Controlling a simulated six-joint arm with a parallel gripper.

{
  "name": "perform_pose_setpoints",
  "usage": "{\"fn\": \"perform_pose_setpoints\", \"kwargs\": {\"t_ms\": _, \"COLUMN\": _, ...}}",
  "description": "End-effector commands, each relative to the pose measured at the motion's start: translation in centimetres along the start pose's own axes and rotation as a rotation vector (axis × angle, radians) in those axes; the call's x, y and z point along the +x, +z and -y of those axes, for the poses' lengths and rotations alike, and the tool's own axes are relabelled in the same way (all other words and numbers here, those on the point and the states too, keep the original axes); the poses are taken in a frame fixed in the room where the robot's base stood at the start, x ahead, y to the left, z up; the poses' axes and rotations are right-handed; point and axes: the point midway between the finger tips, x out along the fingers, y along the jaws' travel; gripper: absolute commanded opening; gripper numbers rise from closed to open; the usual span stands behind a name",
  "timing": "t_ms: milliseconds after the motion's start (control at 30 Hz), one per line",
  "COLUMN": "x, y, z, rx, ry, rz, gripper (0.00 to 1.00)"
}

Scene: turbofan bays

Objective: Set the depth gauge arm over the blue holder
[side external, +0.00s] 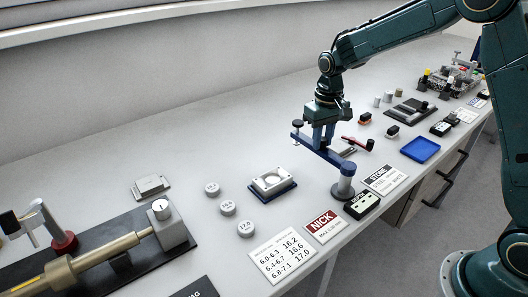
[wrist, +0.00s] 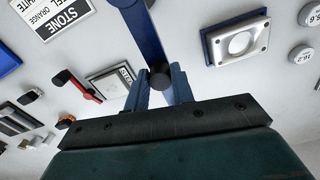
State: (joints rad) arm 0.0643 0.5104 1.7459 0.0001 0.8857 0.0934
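The depth gauge arm (side external: 312,148) is a blue bar reaching from a grey post (side external: 343,189) toward the back left, with a dark knob at its free end. It shows in the wrist view as a blue strip (wrist: 148,35). My gripper (side external: 323,143) points down at the bar. Its two blue fingers (wrist: 160,82) sit on either side of a dark round peg (wrist: 158,77), which fills the gap between them. The blue holder (side external: 272,190) carries a pale block with a round recess and stands left of the bar, apart from it; the wrist view shows it too (wrist: 206,45).
Several round weights (side external: 228,208) and cards, including a red NICK card (side external: 323,226), lie around the holder. A red-handled tool (side external: 357,143) lies right of my gripper. A blue tray (side external: 420,149) is farther right. A dark gauge bench (side external: 95,250) fills the left front.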

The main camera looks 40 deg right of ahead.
Motion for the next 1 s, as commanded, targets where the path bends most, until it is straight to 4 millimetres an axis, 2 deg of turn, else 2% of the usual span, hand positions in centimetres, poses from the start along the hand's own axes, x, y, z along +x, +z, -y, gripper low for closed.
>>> {"fn": "perform_pose_setpoints", "kwargs": {"t_ms": 33, "x": 0.0, "y": 0.0, "z": 0.0, "rx": 0.0, "ry": 0.0, "rz": 0.0, "gripper": 0.14}}
{"fn": "perform_pose_setpoints", "kwargs": {"t_ms": 100, "x": 0.0, "y": 0.0, "z": 0.0, "rx": 0.0, "ry": 0.0, "rz": 0.0, "gripper": 0.0}}
{"fn": "perform_pose_setpoints", "kwargs": {"t_ms": 567, "x": -0.1, "y": 0.1, "z": 0.5, "rx": -0.044, "ry": 0.0, "rz": -0.001, "gripper": 0.0}}
{"fn": "perform_pose_setpoints", "kwargs": {"t_ms": 1000, "x": -0.1, "y": 0.9, "z": 3.0, "rx": -0.321, "ry": 0.0, "rz": -0.002, "gripper": 0.0}}
